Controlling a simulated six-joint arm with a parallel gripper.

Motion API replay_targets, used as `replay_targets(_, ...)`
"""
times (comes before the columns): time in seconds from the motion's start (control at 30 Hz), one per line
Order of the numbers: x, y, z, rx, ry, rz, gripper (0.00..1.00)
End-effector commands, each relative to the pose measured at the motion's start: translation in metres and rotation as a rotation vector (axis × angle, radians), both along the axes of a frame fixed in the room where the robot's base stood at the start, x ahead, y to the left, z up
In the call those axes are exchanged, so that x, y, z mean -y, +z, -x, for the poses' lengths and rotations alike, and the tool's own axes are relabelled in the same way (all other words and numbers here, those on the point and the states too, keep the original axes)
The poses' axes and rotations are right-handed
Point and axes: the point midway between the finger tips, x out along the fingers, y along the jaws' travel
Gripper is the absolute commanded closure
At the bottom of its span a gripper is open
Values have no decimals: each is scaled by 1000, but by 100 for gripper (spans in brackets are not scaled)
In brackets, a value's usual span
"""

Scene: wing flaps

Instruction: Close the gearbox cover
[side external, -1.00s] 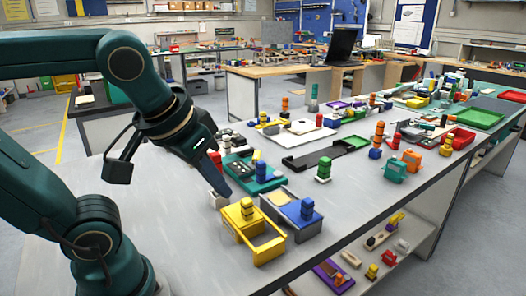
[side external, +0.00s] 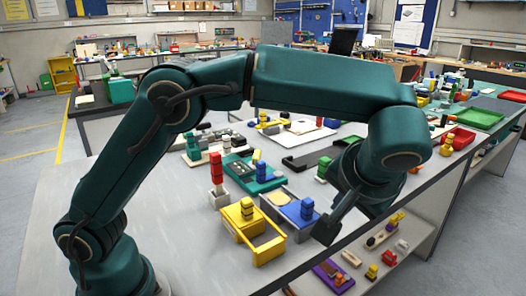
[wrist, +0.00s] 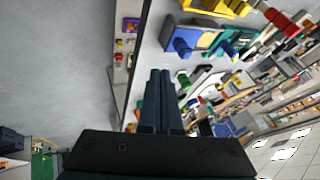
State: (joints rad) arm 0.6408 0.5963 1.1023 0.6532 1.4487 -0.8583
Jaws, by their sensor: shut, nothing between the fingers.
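My gripper (side external: 325,229) is shut and empty. It hangs low by the table's front edge, right of the blue box. In the wrist view my fingers (wrist: 160,75) are together. Three boxes with knobbed flaps stand to its left: a yellow box (side external: 266,249) with an open frame at its front, a blue box (side external: 293,210) with a tan patch, and a teal box (side external: 238,170) with a dark panel. The yellow (wrist: 218,7), blue (wrist: 207,40) and teal (wrist: 238,42) boxes also show in the wrist view. I cannot tell which is the gearbox.
A red stack (side external: 216,170) stands on a grey block left of the boxes. A green stack (side external: 323,168) stands partly hidden behind my wrist. Shelves with small toys (side external: 375,240) lie under the tabletop. Bare table (side external: 180,235) lies left of the yellow box.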

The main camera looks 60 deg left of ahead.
Motion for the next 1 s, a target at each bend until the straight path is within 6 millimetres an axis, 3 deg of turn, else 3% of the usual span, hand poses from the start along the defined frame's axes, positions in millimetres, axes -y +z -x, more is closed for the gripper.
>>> replay_targets(0.17, 0, -12, -1, -14, -16, -10, 100)
replay_targets(0.63, -43, -85, -34, -17, -14, -9, 100)
replay_targets(1.0, -81, -84, -35, -12, -17, -6, 100)
